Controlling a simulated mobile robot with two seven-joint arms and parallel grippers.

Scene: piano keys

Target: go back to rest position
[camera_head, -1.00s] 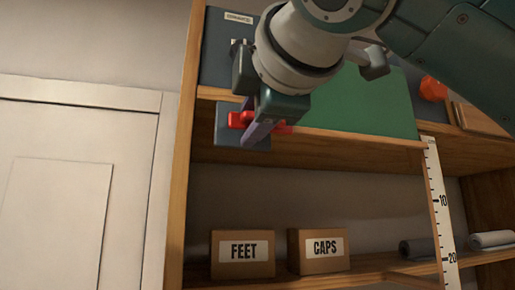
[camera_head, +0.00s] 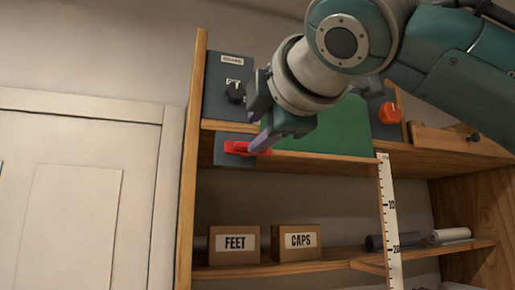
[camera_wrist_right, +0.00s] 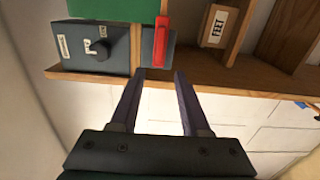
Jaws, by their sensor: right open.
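My right gripper (camera_head: 256,120) is in the upper middle of the head view, its arm coming in from the upper right. Its fingers are apart with nothing between them. In the right wrist view both purple fingers (camera_wrist_right: 165,82) point up the picture, spread and empty. A red handle (camera_head: 238,148) on a dark plate sits at the shelf's front edge; in the head view a fingertip overlaps its right end. In the right wrist view the red handle (camera_wrist_right: 160,52) lies beyond the fingertips, apart from them. My left gripper is not in view.
A dark box with a black knob (camera_head: 235,92) and a green panel (camera_head: 335,125) stand on the upper shelf. The FEET box (camera_head: 234,244) and CAPS box (camera_head: 297,242) stand below. A ruler (camera_head: 388,215) hangs at the right. A white door (camera_head: 75,220) is left.

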